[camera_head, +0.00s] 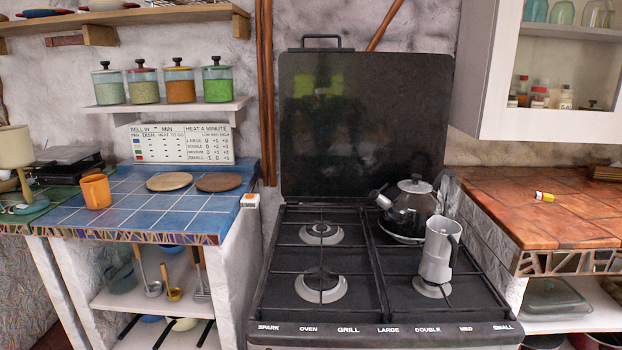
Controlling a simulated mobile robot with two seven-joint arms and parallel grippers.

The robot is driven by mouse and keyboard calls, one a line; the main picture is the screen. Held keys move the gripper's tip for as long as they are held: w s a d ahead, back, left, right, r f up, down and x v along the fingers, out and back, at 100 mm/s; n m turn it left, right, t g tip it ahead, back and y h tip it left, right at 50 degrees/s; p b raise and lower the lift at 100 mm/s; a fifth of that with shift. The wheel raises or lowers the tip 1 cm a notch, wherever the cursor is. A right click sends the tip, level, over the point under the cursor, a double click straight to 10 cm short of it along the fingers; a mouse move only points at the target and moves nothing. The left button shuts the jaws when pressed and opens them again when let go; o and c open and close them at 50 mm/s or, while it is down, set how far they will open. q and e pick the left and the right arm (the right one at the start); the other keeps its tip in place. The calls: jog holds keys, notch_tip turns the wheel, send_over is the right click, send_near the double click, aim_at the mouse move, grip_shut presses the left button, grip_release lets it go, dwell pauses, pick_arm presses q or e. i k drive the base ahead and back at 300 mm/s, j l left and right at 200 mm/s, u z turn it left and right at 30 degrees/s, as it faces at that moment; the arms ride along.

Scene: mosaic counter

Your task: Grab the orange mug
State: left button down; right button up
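The orange mug (97,192) stands upright on the blue tiled counter (140,208), toward its left side. Its handle points left. No gripper or arm of mine shows in the head view, so nothing of mine is near the mug in this picture.
Two round wooden boards (169,182) lie right of the mug. A beige lamp-like object (15,148) stands at the far left. The black stove (375,270) holds a kettle (414,205) and a moka pot (437,250). A shelf (165,108) with several jars hangs above the counter.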

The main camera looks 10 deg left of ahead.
aim_at(96, 189)
jog(key=u, duration=1.4)
jog(key=i+j+z, duration=0.1)
jog(key=i+j, duration=0.8)
jog(key=i, duration=0.15)
